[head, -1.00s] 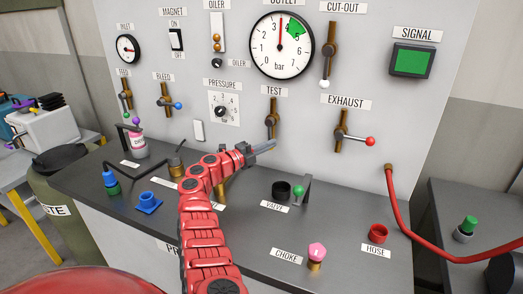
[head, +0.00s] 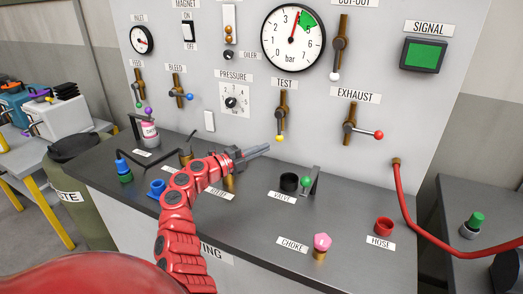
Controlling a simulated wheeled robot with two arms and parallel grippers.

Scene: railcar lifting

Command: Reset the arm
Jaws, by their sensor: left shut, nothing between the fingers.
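My left arm is red and reaches up from the bottom of the head view. Its gripper (head: 256,152) is shut and empty. It hangs in the air over the back of the dark bench, in front of the grey panel and below the TEST valve (head: 281,113). The gripper touches nothing that I can see. The TEST valve's lever points down to a yellow knob. My right gripper is not in view.
The bench (head: 350,240) holds a black ring and a green-knobbed lever at VALVE, a pink-topped choke (head: 321,246), a red hose ring (head: 383,227) and blue parts. A red hose (head: 410,220) hangs at right. A waste bin (head: 85,185) stands at left.

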